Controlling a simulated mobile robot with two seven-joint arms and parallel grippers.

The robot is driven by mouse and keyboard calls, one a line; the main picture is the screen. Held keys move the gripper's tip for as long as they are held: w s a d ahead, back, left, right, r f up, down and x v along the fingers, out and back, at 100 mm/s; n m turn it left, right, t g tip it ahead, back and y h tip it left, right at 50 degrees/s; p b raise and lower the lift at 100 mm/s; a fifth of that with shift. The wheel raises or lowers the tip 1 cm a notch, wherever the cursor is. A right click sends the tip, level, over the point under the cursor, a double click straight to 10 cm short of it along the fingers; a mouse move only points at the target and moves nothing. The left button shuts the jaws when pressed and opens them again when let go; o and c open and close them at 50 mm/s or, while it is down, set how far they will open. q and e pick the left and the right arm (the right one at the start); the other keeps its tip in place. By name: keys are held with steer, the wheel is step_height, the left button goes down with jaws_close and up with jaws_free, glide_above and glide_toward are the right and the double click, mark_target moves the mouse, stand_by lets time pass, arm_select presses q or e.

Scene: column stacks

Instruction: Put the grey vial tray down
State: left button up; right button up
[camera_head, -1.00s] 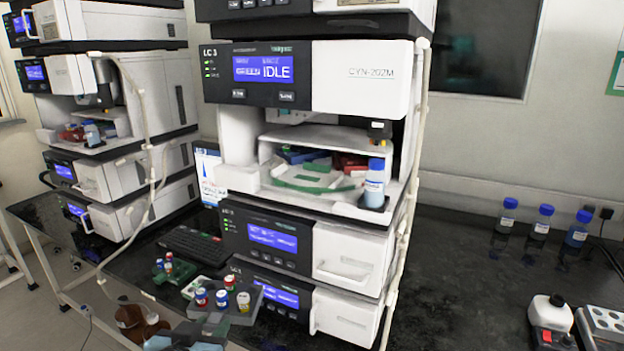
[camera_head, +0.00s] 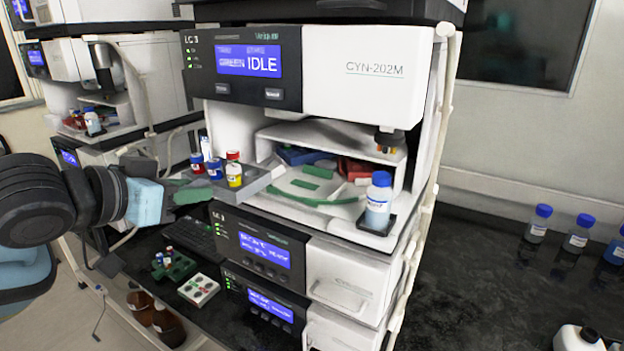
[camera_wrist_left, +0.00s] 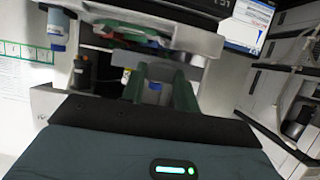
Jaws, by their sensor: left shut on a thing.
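The grey vial tray (camera_head: 260,181) carries several vials with blue, red and yellow colours, among them a yellow-labelled one (camera_head: 234,175). It is level, at the front left of the open bay of the LC 3 instrument (camera_head: 290,143). I cannot tell whether it touches the bay floor. My left gripper (camera_head: 192,193) comes in from the left and is shut on the tray's left side. Its green fingers show in the left wrist view (camera_wrist_left: 163,88), where the tray is hard to make out. My right gripper is not in view.
The bay floor (camera_head: 325,188) holds green pieces. Blue and red items sit at its back. A blue-capped bottle (camera_head: 378,202) stands at its front right. Below left are a keyboard (camera_head: 190,235), a green rack (camera_head: 172,266) and a white rack (camera_head: 199,290).

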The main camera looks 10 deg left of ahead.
arm_select(q)
steer(key=shift+s+r, duration=0.15)
steer(key=w+d, duration=0.3)
steer(key=w+d+f, duration=0.1)
steer(key=w+d, duration=0.7)
steer(key=shift+w+d+f, duration=0.1)
steer(key=shift+w+f, duration=0.15)
steer(key=shift+f, duration=0.15)
steer(key=shift+f, duration=1.6)
steer(key=o, duration=1)
steer(key=shift+f, duration=0.15)
